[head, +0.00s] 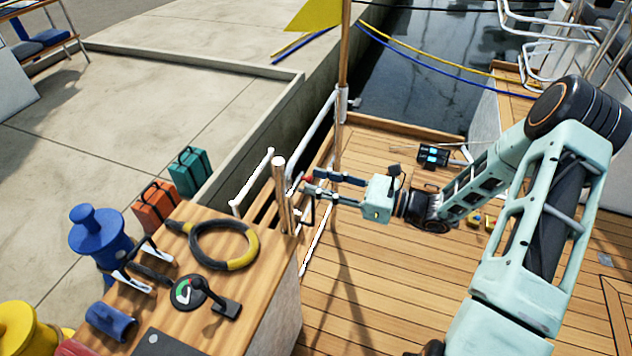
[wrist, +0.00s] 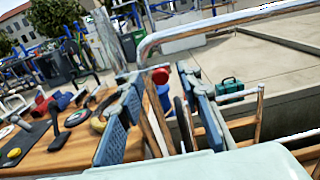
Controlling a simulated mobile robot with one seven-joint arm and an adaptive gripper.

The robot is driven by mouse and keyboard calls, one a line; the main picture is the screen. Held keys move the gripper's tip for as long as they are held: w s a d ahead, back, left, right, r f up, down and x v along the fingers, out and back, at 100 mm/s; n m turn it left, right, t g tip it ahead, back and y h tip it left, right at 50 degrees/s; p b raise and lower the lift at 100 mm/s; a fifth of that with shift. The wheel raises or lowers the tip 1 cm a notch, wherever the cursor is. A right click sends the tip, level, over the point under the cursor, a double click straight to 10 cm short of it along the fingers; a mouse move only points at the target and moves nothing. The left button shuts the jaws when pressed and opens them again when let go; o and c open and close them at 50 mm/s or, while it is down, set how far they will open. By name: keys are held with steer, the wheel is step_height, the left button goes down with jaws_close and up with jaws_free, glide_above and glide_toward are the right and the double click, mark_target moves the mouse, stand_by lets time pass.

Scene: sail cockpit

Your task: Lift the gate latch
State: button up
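A small red knob (head: 308,179), which looks like the latch handle, is by the gate beside a thick wooden post (head: 281,190). In the wrist view the red knob (wrist: 160,75) shows between my fingertips, in front of a slanting wooden post. My gripper (head: 311,182) points left toward it, its two blue-grey fingers apart. In the wrist view my gripper (wrist: 158,82) is open, with one finger on each side of the knob. I cannot tell whether either finger touches it. The rest of the latch is too small to make out.
A bent metal rail (wrist: 230,22) crosses above my fingers in the wrist view. A wooden counter (head: 205,285) with a coiled hose (head: 240,245) and a lever stands left of the gate. A wooden pole (head: 341,100) rises behind. The deck (head: 385,280) below my arm is mostly clear.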

steer(key=shift+w+a, duration=0.2)
steer(key=shift+a, duration=0.4)
jaws_close()
